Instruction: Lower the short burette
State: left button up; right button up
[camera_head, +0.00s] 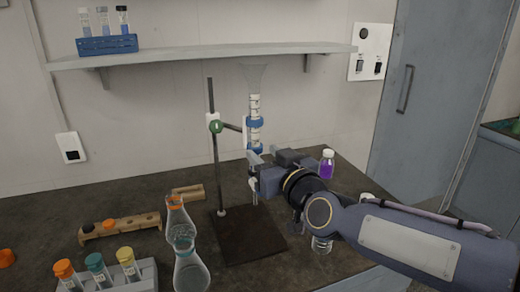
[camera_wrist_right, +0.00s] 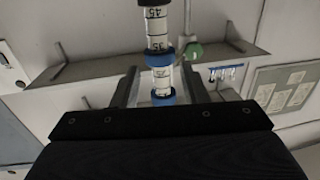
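The short burette (camera_head: 255,104) stands upright with a clear flared top, dark scale marks and blue rings. A clamp with a green knob (camera_head: 216,126) reaches it from the stand's rod (camera_head: 213,160). In the wrist view my right gripper (camera_wrist_right: 161,88) is open, with a finger on each side of the burette and gaps visible. My left gripper is not in view.
The dark stand base (camera_head: 245,238) lies on the bench. Glass flasks (camera_head: 190,272) and a tube rack (camera_head: 146,274) stand at front left. A purple bottle (camera_head: 327,166) stands right of my gripper. A wall shelf (camera_head: 190,57) runs behind the burette's top.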

jog(key=s+d+r+p, duration=0.3)
jog(key=s+r+p, duration=0.3)
jog(key=r+p, duration=0.1)
jog(key=shift+s+p, duration=0.15)
jog(key=shift+p, duration=0.35)
jog(key=s+d+f+m+g+h, duration=0.2)
jog(key=s+d+f+g, duration=0.3)
jog(key=s+f, duration=0.6)
jog(key=s+d+f+m+g+h, duration=0.2)
jog(key=s+d+f+m+g, duration=0.3)
jog(key=s+d+f, duration=0.4)
jog(key=s+f, duration=0.1)
jog(key=s, duration=0.1)
jog(key=shift+s+d+f+g, duration=0.3)
jog(key=shift+d+f, duration=0.05)
jog(key=shift+f, duration=0.05)
